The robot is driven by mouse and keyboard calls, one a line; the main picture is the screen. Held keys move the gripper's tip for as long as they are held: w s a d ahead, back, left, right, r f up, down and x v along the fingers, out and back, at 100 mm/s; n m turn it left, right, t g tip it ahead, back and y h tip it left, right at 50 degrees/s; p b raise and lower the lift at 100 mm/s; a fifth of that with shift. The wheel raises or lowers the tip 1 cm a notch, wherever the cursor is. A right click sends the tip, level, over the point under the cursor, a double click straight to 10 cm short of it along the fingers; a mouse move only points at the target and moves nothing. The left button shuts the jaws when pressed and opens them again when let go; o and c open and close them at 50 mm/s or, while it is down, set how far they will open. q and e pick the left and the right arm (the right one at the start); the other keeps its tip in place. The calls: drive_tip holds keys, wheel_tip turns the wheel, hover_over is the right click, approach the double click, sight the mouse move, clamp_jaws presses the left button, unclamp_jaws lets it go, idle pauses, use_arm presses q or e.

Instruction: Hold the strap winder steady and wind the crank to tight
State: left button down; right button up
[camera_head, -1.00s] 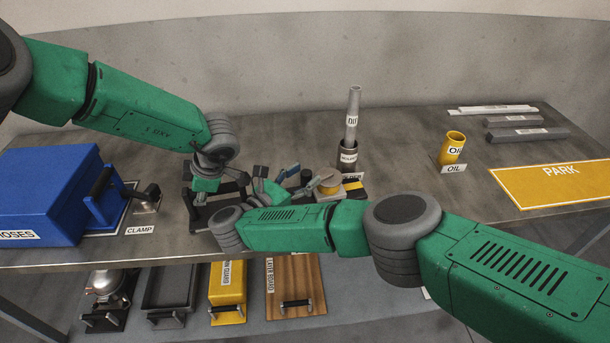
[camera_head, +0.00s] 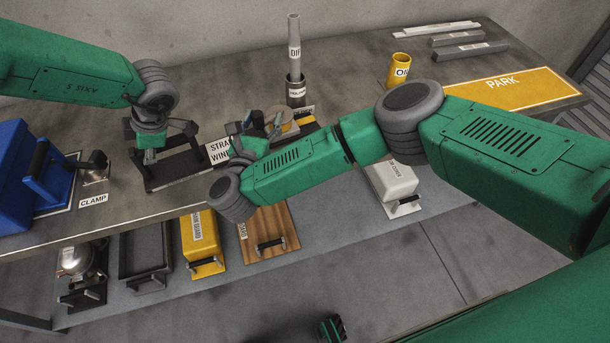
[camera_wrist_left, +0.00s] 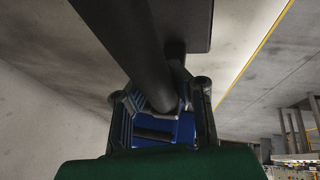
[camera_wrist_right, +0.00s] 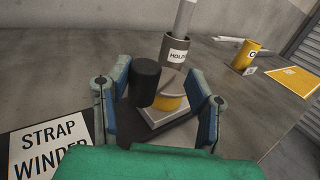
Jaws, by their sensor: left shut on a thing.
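The strap winder (camera_head: 178,180) is a dark frame on the bench, with a white STRAP WINDER label beside it that also shows in the right wrist view (camera_wrist_right: 45,145). My left gripper (camera_head: 160,150) is at the frame's top; in the left wrist view its blue-padded fingers are shut on a dark bar (camera_wrist_left: 145,50). My right gripper (camera_wrist_right: 158,80) is open, right of the winder. A black upright cylinder (camera_wrist_right: 145,82), seemingly the crank's grip, shows between its fingers, nearer the left one, with gaps on both sides. My right arm hides part of the winder's right side.
Behind the right gripper are a grey and yellow piece on a base (camera_wrist_right: 172,100) and a holder (camera_head: 296,90) with a grey rod. A blue box (camera_head: 15,170) and a clamp (camera_head: 95,170) stand left. A yellow OIL cup (camera_head: 400,70) and a PARK mat (camera_head: 510,88) are right.

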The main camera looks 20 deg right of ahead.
drive_tip(key=s+d+n+t+y, duration=0.1)
drive_tip(key=d+n+t+y, duration=0.1)
drive_tip(key=d+n+y, duration=0.3)
drive_tip(key=n+y, duration=0.5)
drive_tip(key=y, duration=0.5)
approach(290, 120)
drive_tip(key=s+r, duration=0.5)
drive_tip(key=s, duration=0.1)
drive_tip(key=s+a+f+n+g, duration=0.1)
drive_tip(key=a+n, duration=0.1)
drive_tip(key=n, duration=1.3)
drive_tip(key=s+a+f+n+g+y, duration=0.1)
drive_tip(key=s+a+n, duration=0.1)
drive_tip(key=n, duration=1.3)
drive_tip(key=shift+s+a+f, duration=0.35)
drive_tip(key=shift+a+f, duration=0.05)
drive_tip(key=shift+a, duration=0.35)
drive_tip(key=shift+c, duration=0.3)
